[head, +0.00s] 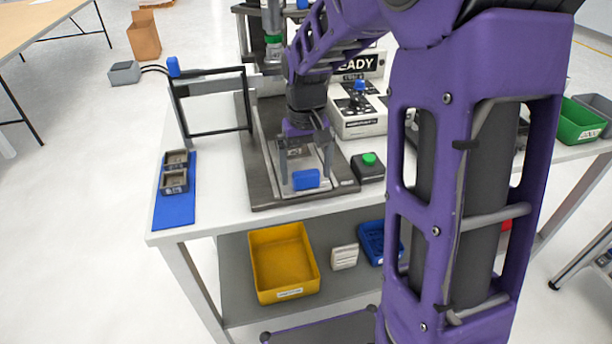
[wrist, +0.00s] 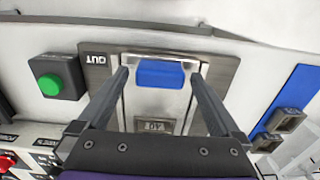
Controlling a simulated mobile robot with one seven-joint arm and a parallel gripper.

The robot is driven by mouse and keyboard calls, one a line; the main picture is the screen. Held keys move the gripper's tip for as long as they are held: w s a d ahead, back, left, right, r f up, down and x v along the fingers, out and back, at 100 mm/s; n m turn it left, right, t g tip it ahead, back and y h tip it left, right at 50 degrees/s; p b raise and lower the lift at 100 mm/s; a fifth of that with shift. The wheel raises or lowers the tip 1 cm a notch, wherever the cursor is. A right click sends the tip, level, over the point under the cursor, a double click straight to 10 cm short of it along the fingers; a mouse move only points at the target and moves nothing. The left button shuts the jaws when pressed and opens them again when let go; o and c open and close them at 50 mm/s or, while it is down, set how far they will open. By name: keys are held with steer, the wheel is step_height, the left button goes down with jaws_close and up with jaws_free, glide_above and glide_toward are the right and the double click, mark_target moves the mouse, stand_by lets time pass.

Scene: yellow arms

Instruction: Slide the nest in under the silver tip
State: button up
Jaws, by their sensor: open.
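The nest is a silver sliding plate (wrist: 158,103) with a blue block handle (wrist: 160,74) at its front end. In the head view the blue handle (head: 306,179) is at the front of the dark base, near the table's front edge. My gripper (wrist: 160,74) is open, with one finger on each side of the handle and a small gap at both sides. In the head view my gripper (head: 305,176) points down over the nest. A press head with a green band (head: 273,46) is behind it at the back; its silver tip is not clearly visible.
A box with a green button (head: 368,168) is right of the base. A blue mat (head: 174,209) with two grey parts lies left, near a black frame (head: 212,133). A control box (head: 358,124) stands behind. A yellow bin (head: 284,291) is on the lower shelf.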

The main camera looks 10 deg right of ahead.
steer(key=shift+f, duration=0.55)
jaws_close()
